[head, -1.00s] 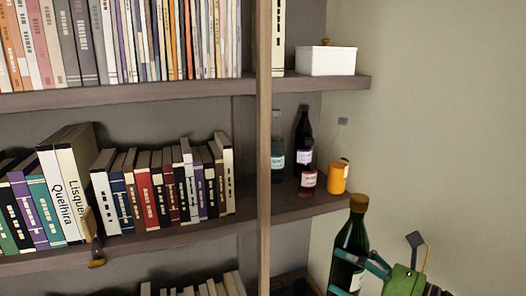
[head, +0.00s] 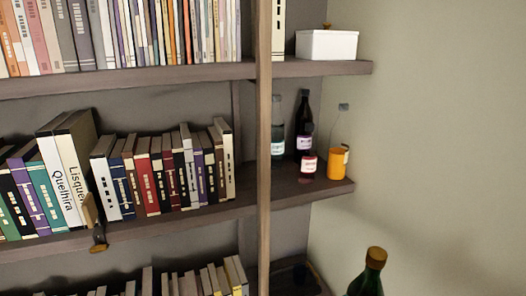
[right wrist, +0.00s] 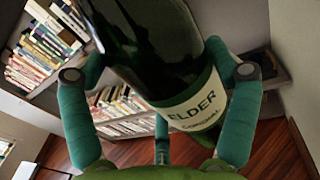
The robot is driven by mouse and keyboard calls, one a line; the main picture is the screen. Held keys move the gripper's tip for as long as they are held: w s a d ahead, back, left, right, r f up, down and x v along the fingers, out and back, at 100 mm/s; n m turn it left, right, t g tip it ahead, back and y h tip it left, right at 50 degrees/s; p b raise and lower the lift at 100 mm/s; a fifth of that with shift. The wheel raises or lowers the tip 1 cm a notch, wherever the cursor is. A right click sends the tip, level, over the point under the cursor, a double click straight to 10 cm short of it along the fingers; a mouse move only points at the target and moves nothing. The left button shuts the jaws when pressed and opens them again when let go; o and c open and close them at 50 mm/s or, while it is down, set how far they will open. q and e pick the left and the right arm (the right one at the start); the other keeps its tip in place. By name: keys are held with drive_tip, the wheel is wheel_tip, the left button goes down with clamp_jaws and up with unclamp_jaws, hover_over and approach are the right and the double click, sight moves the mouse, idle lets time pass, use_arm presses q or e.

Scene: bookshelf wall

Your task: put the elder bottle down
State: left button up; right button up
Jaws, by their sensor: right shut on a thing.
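The elder bottle is dark green glass with a brown cap. In the head view only its neck and shoulder (head: 368,280) show at the bottom edge, to the right of the shelves and lower than the middle shelf. In the right wrist view its body and white ELDER label (right wrist: 192,103) fill the middle. My right gripper (right wrist: 155,60) is shut on the bottle, with teal fingers on both sides of it. The bottle looks tilted in that view, and its base is hidden. My left gripper is in neither view.
The middle shelf (head: 305,199) holds several bottles at its right end, among them an orange one (head: 337,164) near the edge. A white box (head: 327,46) stands on the shelf above.

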drive_tip(key=shift+s+d+f+m+t+h, duration=0.15)
drive_tip(key=shift+s+f+m+t+h, duration=0.3)
drive_tip(key=shift+m+h, duration=0.7)
drive_tip(key=shift+s+d+f+m+t+h, duration=0.15)
drive_tip(key=shift+s+m+h, duration=0.5)
drive_tip(key=shift+h, duration=0.95)
drive_tip(key=shift+s+d+f+m+t+h, duration=0.1)
drive_tip(key=shift+s+f+m+t+h, duration=0.4)
drive_tip(key=shift+m+h, duration=0.65)
drive_tip(key=shift+n, duration=0.25)
